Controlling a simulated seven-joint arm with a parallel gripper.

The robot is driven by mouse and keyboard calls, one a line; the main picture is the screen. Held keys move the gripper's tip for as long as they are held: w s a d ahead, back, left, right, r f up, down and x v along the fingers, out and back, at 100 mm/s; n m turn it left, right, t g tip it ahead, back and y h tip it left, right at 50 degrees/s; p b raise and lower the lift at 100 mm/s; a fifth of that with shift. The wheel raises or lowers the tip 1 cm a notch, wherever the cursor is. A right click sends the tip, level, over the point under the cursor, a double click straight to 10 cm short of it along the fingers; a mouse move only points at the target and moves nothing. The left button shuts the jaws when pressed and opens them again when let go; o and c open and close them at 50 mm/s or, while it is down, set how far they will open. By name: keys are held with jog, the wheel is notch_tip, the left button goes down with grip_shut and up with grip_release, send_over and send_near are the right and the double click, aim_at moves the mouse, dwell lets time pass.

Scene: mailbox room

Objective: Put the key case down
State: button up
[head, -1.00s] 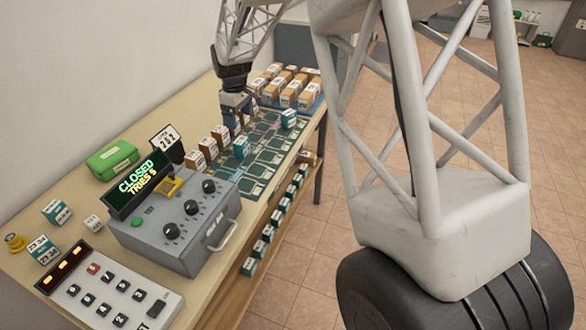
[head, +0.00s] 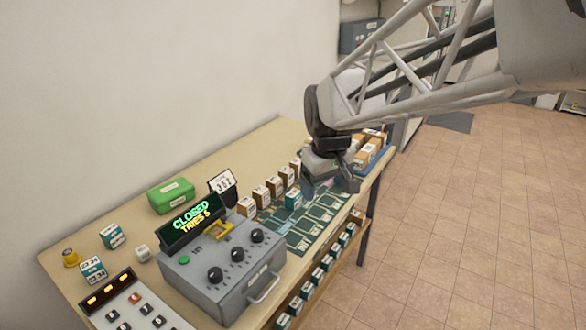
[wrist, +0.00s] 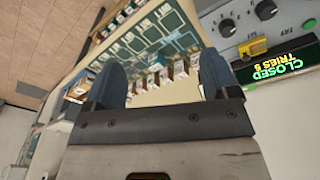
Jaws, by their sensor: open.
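My gripper (head: 330,185) is above the far part of the green mat, well to the right of the case. In the wrist view my gripper (wrist: 163,78) shows two blue fingers wide apart with nothing gripped between them. The gripper hides part of the mat and whatever stands under it.
The grey box (head: 228,262) with knobs has a display (head: 190,218) reading CLOSED TRIES 5. Several tan boxes (head: 260,197) and a teal box (head: 293,198) stand by the green mat (head: 320,215). A keypad (head: 140,312) is in front.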

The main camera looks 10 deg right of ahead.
jog(key=s+f+m+t, duration=0.1)
jog(key=s+m, duration=0.2)
jog(key=s, duration=1.6)
jog(key=shift+d+m, duration=0.2)
jog(key=shift+m, duration=0.1)
jog(key=shift+s, duration=0.1)
jog(key=shift+c, duration=0.8)
